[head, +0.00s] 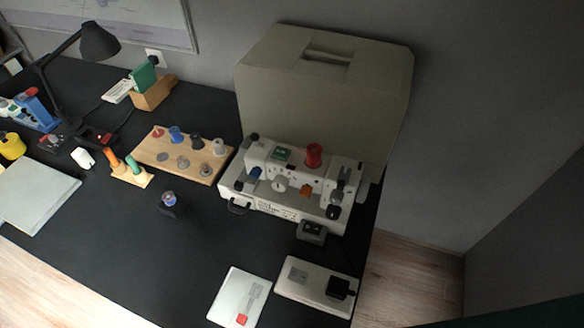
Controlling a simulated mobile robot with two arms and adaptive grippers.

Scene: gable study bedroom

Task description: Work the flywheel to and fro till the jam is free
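A white machine (290,203), which looks like a small sewing machine or serger, stands on the dark desk right of centre. It has a red spool (314,154) on top, and blue and orange parts on its front. A dark round knob (333,212) shows at its front right corner and may be the flywheel; I cannot tell for sure. The far right end of the machine is partly hidden by its own parts. Any jam is too small to see. Neither of my grippers is in view.
A large beige cover (325,90) stands behind the machine. A wooden spool rack (180,175) is to its left. A small dark box (311,231), a white card (240,298) and a pale tray (313,284) lie in front. The desk (120,250) is clear at front left.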

